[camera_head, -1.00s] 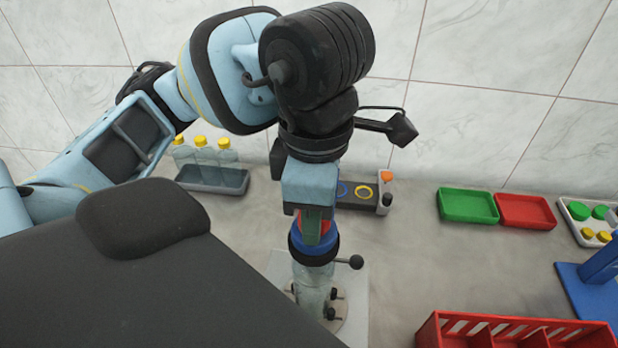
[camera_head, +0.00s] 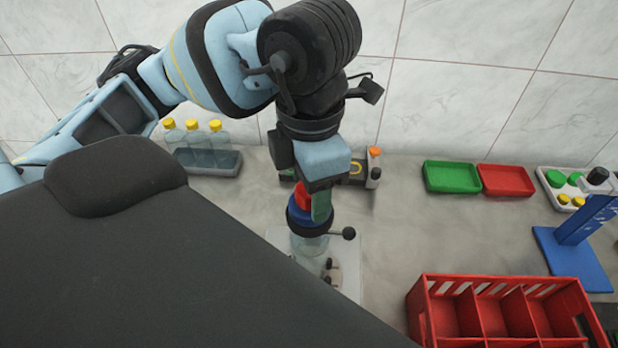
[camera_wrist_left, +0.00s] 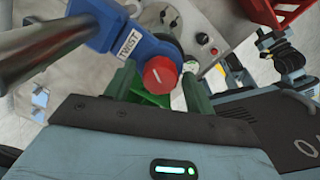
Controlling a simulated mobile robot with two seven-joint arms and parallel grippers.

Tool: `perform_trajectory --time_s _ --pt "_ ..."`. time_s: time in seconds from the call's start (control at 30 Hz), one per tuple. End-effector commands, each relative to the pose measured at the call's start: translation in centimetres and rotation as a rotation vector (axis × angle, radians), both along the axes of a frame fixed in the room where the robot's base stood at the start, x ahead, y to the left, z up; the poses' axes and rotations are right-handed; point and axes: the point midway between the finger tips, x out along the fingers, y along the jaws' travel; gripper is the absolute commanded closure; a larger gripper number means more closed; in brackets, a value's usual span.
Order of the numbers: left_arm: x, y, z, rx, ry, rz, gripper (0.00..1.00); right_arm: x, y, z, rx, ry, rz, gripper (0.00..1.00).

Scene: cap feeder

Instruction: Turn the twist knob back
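The red twist knob (camera_wrist_left: 160,75) with a white mark sits on the end of a blue arm (camera_wrist_left: 128,40) labelled TWIST. In the head view the knob (camera_head: 304,197) shows partly, above a blue and black collar (camera_head: 308,216). My left gripper (camera_wrist_left: 158,82) has its green fingers on either side of the knob, with a small gap seeming to show at each side. In the head view my left gripper (camera_head: 314,203) points down at the knob, and one green finger hides part of it. Contact cannot be judged for certain.
A black ball-ended lever (camera_head: 348,233) sticks out beside the collar. A red divided crate (camera_head: 425,322) stands at the front right. Green (camera_head: 452,178) and red (camera_head: 507,181) trays lie behind. A bottle rack (camera_head: 208,168) stands at the back left, a blue stand (camera_head: 572,258) at the right.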

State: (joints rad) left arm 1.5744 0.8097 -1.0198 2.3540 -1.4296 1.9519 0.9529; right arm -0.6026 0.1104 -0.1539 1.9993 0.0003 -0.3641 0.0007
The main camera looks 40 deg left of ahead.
Motion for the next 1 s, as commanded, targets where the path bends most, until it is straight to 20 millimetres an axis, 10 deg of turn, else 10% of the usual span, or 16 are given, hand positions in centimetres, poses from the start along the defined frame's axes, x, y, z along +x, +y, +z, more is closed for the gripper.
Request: perform_trajectory --time_s 1.0 --pt "0.0 0.0 0.0 -0.001 -0.001 -0.703 0.45 -2.2 0.0 -3.6 0.000 0.068 0.001 0.64"
